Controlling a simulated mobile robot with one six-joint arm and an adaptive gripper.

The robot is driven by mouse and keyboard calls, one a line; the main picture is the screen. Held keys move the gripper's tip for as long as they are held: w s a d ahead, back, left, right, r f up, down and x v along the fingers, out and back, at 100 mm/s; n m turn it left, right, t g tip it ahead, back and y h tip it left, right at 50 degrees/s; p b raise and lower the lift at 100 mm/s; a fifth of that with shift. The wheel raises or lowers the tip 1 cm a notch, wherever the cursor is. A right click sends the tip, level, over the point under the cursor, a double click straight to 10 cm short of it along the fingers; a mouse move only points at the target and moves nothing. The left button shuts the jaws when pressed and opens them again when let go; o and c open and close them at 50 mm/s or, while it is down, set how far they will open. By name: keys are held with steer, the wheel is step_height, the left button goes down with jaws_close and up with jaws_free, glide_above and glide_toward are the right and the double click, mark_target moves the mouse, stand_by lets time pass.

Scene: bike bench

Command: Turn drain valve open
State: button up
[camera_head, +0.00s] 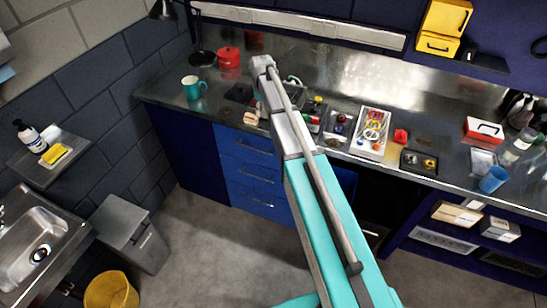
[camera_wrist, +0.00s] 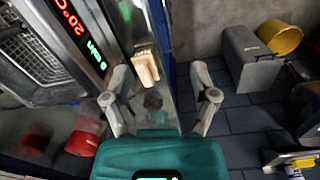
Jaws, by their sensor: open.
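My gripper (camera_wrist: 160,78) is open in the wrist view. Its two fingers stand wide apart with nothing between them, above the bench's metal top near its edge. A metal appliance (camera_wrist: 72,62) with a mesh basket and a lit red and green display stands at upper left, to the left of my fingers. In the head view my arm covers much of the appliance's area, and my gripper's fingers cannot be made out. I cannot clearly pick out the drain valve in either view. A beige block (camera_wrist: 147,68) lies beside the appliance; it also shows in the head view (camera_head: 250,118).
A red pot (camera_head: 228,57) and teal mug (camera_head: 194,87) stand at the bench's back left. A tray of coloured parts (camera_head: 371,132) lies right of my arm. A grey bin (camera_head: 131,232) and yellow bucket (camera_head: 110,289) stand on the floor. The floor before the blue drawers is clear.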

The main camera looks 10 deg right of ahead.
steer(key=s+f+m+b, duration=0.2)
steer(key=s+f+b, duration=0.1)
steer(key=s, duration=0.5)
steer(key=s+f+m+b, duration=0.3)
steer(key=s+f+b, duration=0.1)
steer(key=s, duration=0.5)
steer(key=shift+s+f, duration=0.2)
steer(key=shift+f, duration=0.15)
steer(key=s+m, duration=0.3)
steer(key=s, duration=0.9)
steer(key=shift+s+m, duration=0.15)
steer(key=shift+m, duration=0.15)
